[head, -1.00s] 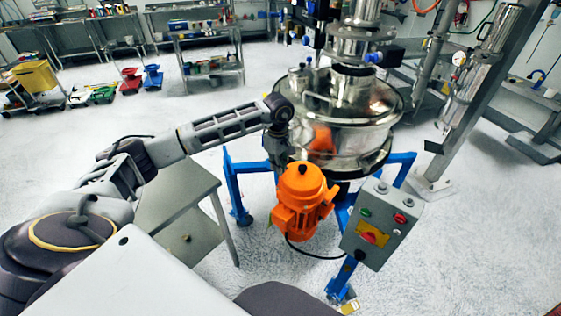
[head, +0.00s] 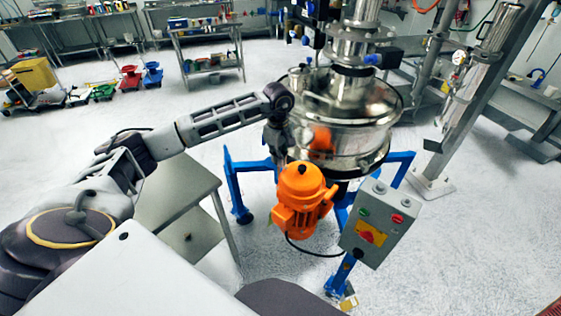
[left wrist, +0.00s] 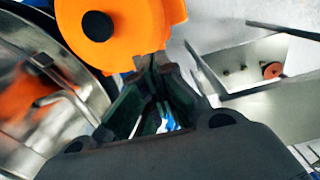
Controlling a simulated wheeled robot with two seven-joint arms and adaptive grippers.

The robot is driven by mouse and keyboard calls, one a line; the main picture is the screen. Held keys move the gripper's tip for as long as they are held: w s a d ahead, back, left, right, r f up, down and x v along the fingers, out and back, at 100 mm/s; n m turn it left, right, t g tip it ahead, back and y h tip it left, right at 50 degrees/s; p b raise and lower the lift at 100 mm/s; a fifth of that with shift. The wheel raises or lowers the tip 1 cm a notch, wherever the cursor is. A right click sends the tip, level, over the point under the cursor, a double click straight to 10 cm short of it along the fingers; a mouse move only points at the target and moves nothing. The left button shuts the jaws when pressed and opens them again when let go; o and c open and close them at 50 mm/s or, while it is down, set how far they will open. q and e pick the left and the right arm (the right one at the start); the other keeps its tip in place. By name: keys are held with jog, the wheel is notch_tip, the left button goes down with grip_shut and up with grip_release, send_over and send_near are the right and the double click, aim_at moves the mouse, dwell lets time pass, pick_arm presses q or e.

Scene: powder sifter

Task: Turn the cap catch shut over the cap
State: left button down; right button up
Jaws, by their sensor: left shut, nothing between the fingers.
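The steel sifter (head: 345,140) stands on blue legs, with a shiny round lid. A small capped fitting (head: 300,76) rises at the left of the lid, beside my arm; I cannot make out the cap catch or how it is turned. My left gripper (left wrist: 155,62) is shut and empty. In the head view it hangs at the sifter's left side, just above the orange motor (head: 300,185), and is partly hard to make out. In the left wrist view its fingertips lie close to the motor (left wrist: 125,30), with the steel drum (left wrist: 50,55) at left. My right gripper is not in view.
A grey control box (head: 380,225) with buttons is mounted right of the motor. A grey side table (head: 175,205) stands under my left arm. A steel post (head: 470,110) rises at right. The floor is open at the lower right.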

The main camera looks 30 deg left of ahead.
pick_arm(q)
jog(key=shift+r, duration=0.55)
